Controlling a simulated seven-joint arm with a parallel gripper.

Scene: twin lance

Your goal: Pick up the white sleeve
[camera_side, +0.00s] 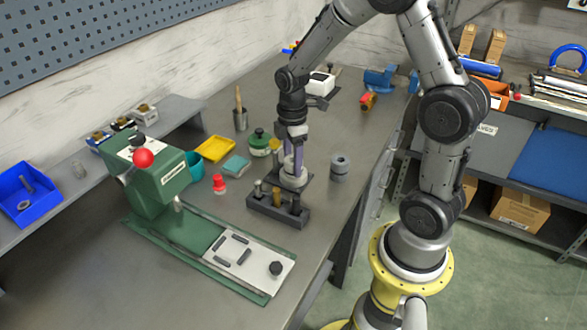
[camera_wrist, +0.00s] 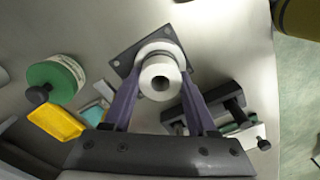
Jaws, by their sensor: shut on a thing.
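The white sleeve (camera_wrist: 160,78) is between the two purple fingers of my gripper (camera_wrist: 161,85) in the wrist view. My gripper (camera_side: 292,160) points down and is shut on the sleeve. The fingers partly hide it in the side view.
A dark block with several pegs (camera_side: 278,209) stands close in front of the plate. A grey ringed cylinder (camera_side: 340,168) is to the right, and a green-lidded tub (camera_side: 259,143) to the left. A green press (camera_side: 160,180) stands further left.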

